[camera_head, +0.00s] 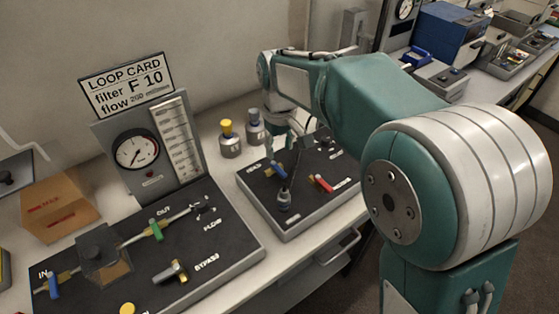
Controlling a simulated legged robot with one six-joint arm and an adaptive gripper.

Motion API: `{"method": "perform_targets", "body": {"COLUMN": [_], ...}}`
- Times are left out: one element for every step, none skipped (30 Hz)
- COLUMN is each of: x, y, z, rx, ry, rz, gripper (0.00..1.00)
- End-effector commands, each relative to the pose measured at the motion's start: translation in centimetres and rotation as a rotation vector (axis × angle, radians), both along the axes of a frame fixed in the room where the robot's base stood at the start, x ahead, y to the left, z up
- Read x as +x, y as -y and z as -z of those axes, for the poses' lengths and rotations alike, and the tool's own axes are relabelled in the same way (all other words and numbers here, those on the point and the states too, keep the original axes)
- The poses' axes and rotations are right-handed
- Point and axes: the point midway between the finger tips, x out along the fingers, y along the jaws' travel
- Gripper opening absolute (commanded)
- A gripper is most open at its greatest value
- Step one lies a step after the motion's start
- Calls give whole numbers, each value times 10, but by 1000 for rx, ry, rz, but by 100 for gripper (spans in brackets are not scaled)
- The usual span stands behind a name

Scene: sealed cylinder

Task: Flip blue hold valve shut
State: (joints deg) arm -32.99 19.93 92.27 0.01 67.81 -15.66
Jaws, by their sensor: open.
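On the right black panel (258,198), a blue lever handle (278,170) stands at the left part; I take it as the blue hold valve, but the small labels are too blurred to read. A red lever (322,183) is to its right, and a dark round fitting with a bluish base (284,202) is in front. My gripper (301,138) hangs down over the back of this panel, behind and to the right of the blue lever. It looks apart from the lever and empty. Its fingertips are small and partly hidden by my arm.
A left panel holds a gauge (137,151), a green lever (156,230), another blue lever (53,285) at IN and a BYPASS valve (172,271). Yellow-capped (229,138) and grey-blue-capped (255,126) canisters stand behind. A cardboard box (60,208) is at left.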

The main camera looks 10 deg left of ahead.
Motion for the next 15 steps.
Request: {"method": "perform_targets", "body": {"x": [1,1,1,1,1,1,1,1,1,1,1,1,1,1,1], "y": [-1,-1,-1,-1,-2,-2,-2,-2,-2,-2,-2,-2,-2,-2,-2], "z": [-11,-17,-24,-29,-33,-38,-41,-43,-46,-47,-48,-49,-49,-49,-49], "rx": [2,2,2,2,2,1,0,-1,0,0,0,-1,-1,-1,-1], "ry": [3,3,3,3,3,2,1,1,0,0,0,-1,-1,-1,-1], "rz": [0,0,0,0,0,0,0,0,0,0,0,0,0,0,0], "gripper": [56,56,56,56,56,56,56,56,56,56,56,56,56,56,56]}}
